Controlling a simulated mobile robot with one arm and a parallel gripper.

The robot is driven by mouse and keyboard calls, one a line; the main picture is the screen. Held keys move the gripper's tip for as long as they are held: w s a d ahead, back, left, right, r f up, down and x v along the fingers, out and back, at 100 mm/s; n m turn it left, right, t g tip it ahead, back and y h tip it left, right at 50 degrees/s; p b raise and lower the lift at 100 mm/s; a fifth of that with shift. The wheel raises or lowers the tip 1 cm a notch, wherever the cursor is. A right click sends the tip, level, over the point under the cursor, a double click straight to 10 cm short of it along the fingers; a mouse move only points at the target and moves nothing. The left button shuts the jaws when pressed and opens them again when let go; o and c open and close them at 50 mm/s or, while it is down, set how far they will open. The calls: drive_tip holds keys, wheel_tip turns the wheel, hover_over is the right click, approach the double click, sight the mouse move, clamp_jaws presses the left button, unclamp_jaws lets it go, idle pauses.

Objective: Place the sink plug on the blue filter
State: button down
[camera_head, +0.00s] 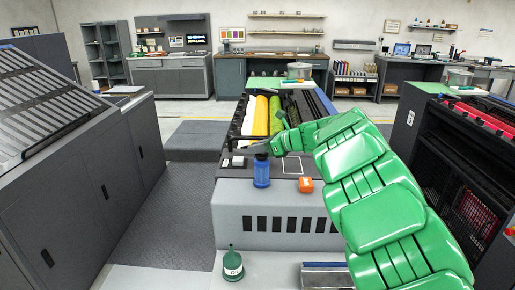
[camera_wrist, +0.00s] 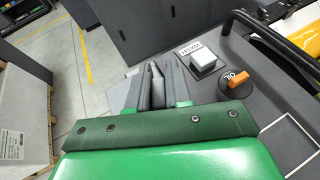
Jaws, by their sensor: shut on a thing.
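The blue filter (camera_head: 261,174) is an upright blue cylinder on the front deck of the dark ink unit, in the head view. The filter is not visible in the wrist view.
A dark green canister (camera_head: 232,265) stands nearer the camera. Yellow and green rollers (camera_head: 261,116) lie behind. Grey cabinets (camera_head: 85,180) stand left.

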drive_tip(key=shift+f, duration=0.1)
drive_tip(key=c, duration=1.1)
unclamp_jaws()
drive_tip(key=shift+o, duration=0.2)
drive_tip(key=shift+s+d+r, duration=0.15)
drive_tip(key=shift+d+r, duration=0.1)
drive_tip(key=shift+d, duration=0.1)
drive_tip(key=v, duration=1.1)
drive_tip(key=shift+d, duration=0.1)
